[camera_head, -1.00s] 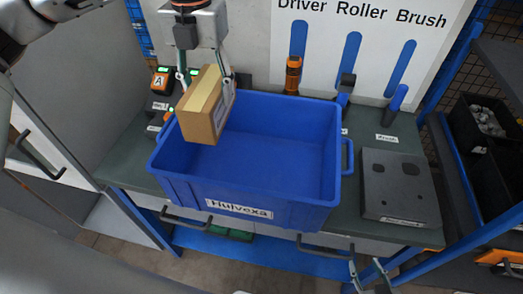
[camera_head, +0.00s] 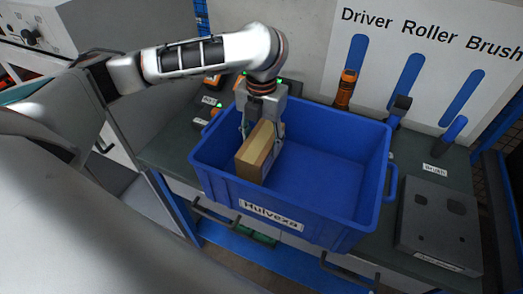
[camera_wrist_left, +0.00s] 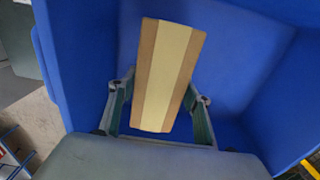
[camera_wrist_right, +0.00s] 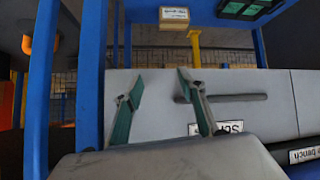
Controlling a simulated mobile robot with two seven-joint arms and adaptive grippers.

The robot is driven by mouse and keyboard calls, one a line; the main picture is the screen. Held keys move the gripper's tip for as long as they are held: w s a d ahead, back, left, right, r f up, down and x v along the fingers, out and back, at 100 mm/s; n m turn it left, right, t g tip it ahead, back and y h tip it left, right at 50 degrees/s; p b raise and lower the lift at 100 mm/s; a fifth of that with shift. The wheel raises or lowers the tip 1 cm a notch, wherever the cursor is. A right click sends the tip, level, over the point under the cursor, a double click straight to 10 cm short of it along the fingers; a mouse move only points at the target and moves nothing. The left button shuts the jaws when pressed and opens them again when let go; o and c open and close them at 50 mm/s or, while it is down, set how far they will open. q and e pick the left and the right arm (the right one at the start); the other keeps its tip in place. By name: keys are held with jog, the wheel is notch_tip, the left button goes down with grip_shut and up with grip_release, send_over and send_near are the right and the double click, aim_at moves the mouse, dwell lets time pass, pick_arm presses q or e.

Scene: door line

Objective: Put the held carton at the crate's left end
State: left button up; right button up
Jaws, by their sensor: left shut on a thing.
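The held carton (camera_head: 257,152) is a brown box with a pale tape strip on top. It is inside the blue crate (camera_head: 290,228) labelled Hulvexa, toward the crate's left end. My left gripper (camera_head: 262,130) is shut on the carton from above, with a finger on each side. In the left wrist view the carton (camera_wrist_left: 165,75) stands between both fingers with blue crate walls around it. Whether its underside touches the crate floor is hidden. My right gripper (camera_wrist_right: 157,95) is open and empty in the right wrist view, before a grey drawer front.
The crate's middle and right are empty. A grey box with dark round marks (camera_head: 440,222) is on the bench right of the crate. An orange-handled tool (camera_head: 345,88) and other tools stand behind the crate along the tool board (camera_head: 430,50).

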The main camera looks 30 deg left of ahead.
pick_arm(q)
jog(key=shift+f, duration=1.9)
jog(key=shift+f, duration=0.15)
jog(key=o, duration=1.3)
jog(key=shift+o, duration=0.2)
notch_tip(320, 180, up, 12)
jog(key=shift+f, duration=0.2)
jog(key=shift+r, duration=0.35)
